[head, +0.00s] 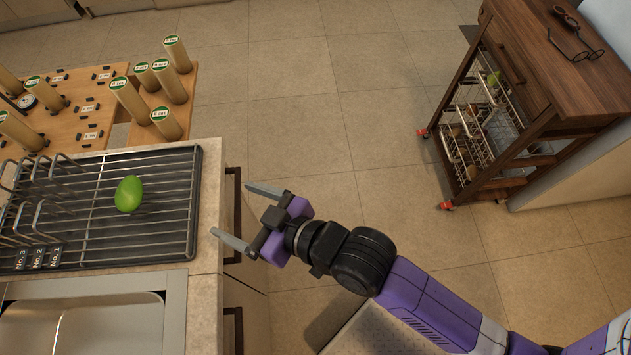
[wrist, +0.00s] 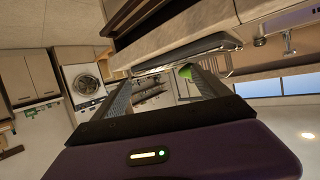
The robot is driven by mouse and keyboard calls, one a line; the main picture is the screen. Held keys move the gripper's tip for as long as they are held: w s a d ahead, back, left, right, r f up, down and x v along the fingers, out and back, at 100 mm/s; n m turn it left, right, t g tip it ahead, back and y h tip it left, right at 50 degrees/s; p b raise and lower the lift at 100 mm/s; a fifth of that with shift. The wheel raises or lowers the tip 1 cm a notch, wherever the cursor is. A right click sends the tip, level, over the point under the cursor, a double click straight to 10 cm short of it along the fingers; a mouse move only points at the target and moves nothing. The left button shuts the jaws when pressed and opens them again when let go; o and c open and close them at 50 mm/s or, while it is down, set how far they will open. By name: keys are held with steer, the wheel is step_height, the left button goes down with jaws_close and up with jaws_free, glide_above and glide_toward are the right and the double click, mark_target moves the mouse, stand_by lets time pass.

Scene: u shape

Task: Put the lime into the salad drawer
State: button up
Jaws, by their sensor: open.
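The green lime (head: 129,194) lies on the dark wire dish rack (head: 160,245) on the counter at the left of the head view. A small green patch that looks like the lime (wrist: 186,72) shows between the fingers in the wrist view. My gripper (head: 238,212) is open and empty, just off the counter's edge to the right of the rack, with its fingers pointing left. It also shows in the wrist view (wrist: 165,85). I cannot make out a salad drawer for certain in either view.
A sink (head: 85,325) lies in front of the rack. Several labelled tan cylinders (head: 130,99) stand on wooden tables behind it. A wooden cart (head: 545,95) with wire baskets (head: 468,125) stands at the right. The tiled floor between is clear.

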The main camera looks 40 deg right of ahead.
steer(key=s+d+r+m+h, duration=0.1)
steer(key=s+d+r+h, duration=0.1)
steer(key=s+d, duration=0.4)
steer(key=s+d+r+m+t+h, duration=0.1)
steer(key=s+d, duration=0.5)
steer(key=s, duration=1)
steer(key=shift+s+r+m+t+h, duration=0.15)
steer(key=shift+r+m+t+h, duration=0.15)
steer(key=shift+r+m+h, duration=0.35)
steer(key=shift+s+d+r, duration=0.2)
steer(key=shift+r, duration=0.1)
steer(key=c, duration=0.3)
steer(key=shift+r, duration=0.1)
steer(key=c, duration=0.4)
